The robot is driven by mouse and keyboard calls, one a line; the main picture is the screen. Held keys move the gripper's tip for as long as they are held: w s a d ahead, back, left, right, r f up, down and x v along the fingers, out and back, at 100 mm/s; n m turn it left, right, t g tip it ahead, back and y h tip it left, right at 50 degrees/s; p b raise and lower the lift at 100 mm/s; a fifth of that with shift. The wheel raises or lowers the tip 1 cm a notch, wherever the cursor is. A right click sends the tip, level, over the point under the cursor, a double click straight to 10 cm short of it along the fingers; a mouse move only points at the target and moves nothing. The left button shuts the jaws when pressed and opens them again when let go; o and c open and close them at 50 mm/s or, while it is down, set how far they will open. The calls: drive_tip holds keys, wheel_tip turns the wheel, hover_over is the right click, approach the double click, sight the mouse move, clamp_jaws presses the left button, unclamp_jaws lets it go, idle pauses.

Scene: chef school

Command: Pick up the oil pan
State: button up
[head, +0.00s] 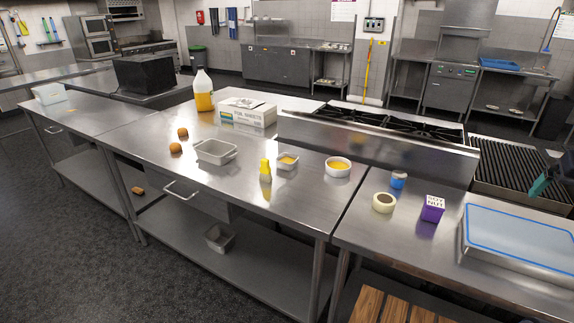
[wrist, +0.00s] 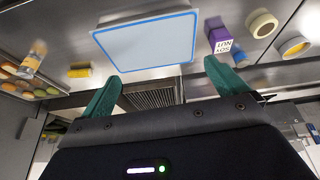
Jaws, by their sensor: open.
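An empty grey rectangular pan (head: 215,151) sits on the steel table (head: 140,131) in the middle of the head view. A smaller pan with yellow contents (head: 287,161) and a white round dish with yellow contents (head: 338,167) sit to its right. Another grey pan (head: 220,237) is on the shelf below. I cannot tell which one is the oil pan. My gripper (wrist: 163,70) is open and empty in the wrist view. Its green tip shows at the right edge of the head view (head: 545,183), far from these pans.
A blue-rimmed tray (head: 520,237), a purple box (head: 432,208) and a tape roll (head: 384,202) lie on the right counter. An oil jug (head: 203,90) and white box (head: 247,112) stand behind.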

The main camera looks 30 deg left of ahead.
drive_tip(key=w+a+r+n+y, duration=0.1)
drive_tip(key=w+a+r+n, duration=0.25)
drive_tip(key=w+a, duration=0.7)
drive_tip(key=w+a+r+n+y, duration=0.15)
drive_tip(key=w+a+n, duration=0.25)
drive_tip(key=w+a, duration=0.65)
drive_tip(key=w+a+f+n+g, duration=0.15)
drive_tip(key=w+a, duration=0.45)
drive_tip(key=a, duration=0.6)
drive_tip(key=n+g+y, duration=0.2)
drive_tip(key=n+g, duration=0.1)
drive_tip(key=n, duration=0.5)
approach(286, 161)
drive_tip(key=x, duration=0.3)
drive_tip(key=shift+s+d+f, duration=0.1)
drive_tip(key=shift+f, duration=0.1)
drive_tip(key=shift+x, duration=2.8)
drive_tip(key=shift+r, duration=0.15)
drive_tip(key=c, duration=1.4)
